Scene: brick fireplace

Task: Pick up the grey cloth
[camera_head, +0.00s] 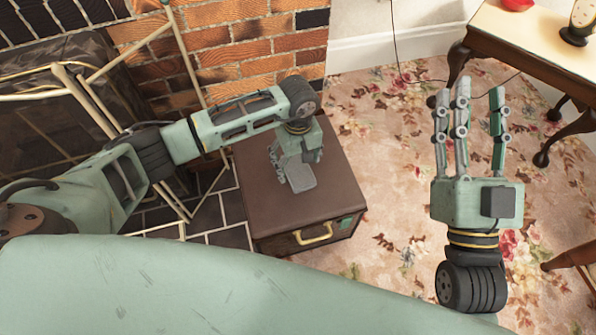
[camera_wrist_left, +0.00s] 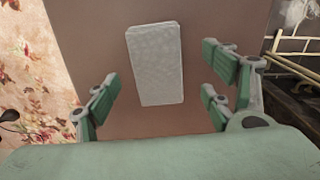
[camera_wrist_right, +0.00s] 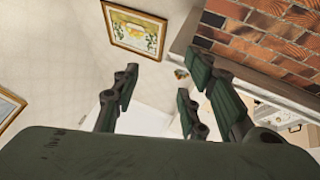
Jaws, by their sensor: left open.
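The grey cloth (camera_head: 299,173) lies folded flat on top of a brown case (camera_head: 265,215). In the left wrist view the cloth (camera_wrist_left: 156,64) is a pale grey rectangle on the brown surface, a little beyond the fingers. My left gripper (camera_head: 287,166) is above the case and points down at the cloth. In its wrist view the left gripper's fingers (camera_wrist_left: 165,95) are spread wide, with nothing between them. My right gripper (camera_head: 470,105) is raised over the carpet at the right, fingers up, apart and empty.
A brick fireplace (camera_head: 230,45) with a brass-framed screen (camera_head: 98,75) stands at the left and back. Floral carpet (camera_head: 385,130) lies right of the case.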

